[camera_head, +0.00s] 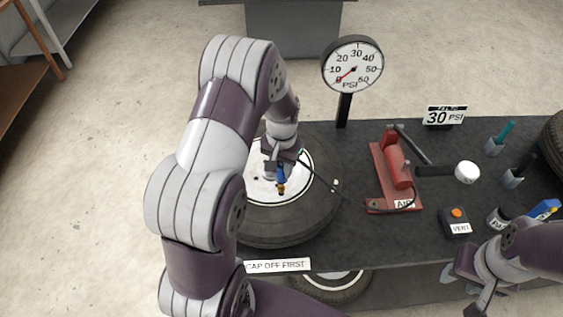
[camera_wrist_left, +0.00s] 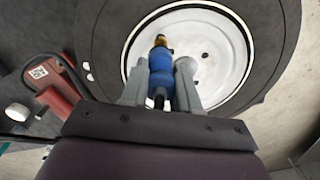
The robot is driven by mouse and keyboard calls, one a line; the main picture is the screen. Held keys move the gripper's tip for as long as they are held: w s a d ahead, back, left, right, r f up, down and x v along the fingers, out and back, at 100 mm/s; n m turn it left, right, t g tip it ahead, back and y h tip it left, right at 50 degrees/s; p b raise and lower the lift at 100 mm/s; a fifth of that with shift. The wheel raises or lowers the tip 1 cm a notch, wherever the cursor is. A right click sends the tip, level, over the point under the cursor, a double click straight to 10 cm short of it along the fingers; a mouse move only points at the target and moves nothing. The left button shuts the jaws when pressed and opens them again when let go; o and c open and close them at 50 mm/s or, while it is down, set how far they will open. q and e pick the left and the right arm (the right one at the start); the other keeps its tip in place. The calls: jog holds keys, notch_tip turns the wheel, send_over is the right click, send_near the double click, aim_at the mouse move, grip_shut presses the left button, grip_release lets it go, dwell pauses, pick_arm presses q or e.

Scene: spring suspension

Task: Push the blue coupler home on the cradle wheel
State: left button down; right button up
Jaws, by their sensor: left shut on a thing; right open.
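The wheel (camera_head: 300,225) lies flat on the dark bench, a black tyre around a white disc. My left gripper (camera_head: 277,163) is over the white disc and shut on the blue coupler (camera_head: 281,173). In the left wrist view the coupler (camera_wrist_left: 160,68) sits between the two grey fingers, with its brass end (camera_wrist_left: 160,41) pointing away over the white disc (camera_wrist_left: 205,55). The valve stem cannot be made out, and I cannot tell whether the brass end touches anything. My right gripper (camera_head: 484,290) is open and empty at the lower right, by the bench's front edge.
A red pump (camera_head: 393,170) with a lever and white knob (camera_head: 467,172) stands right of the wheel. A dark hose runs from the pump area toward the coupler. A gauge (camera_head: 352,66) stands behind, its needle near zero. A vent box (camera_head: 455,223) is at the front right.

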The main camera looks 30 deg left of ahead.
pick_arm(q)
jog(key=shift+f, duration=0.45)
jog(key=shift+a, duration=0.1)
jog(key=shift+f+b, duration=0.85)
jog(key=shift+f, duration=0.35)
jog(key=c, duration=0.8)
grip_release()
jog(key=shift+o, duration=0.2)
jog(key=shift+r, duration=0.15)
notch_tip(320, 180, up, 7)
jog(key=p, duration=0.6)
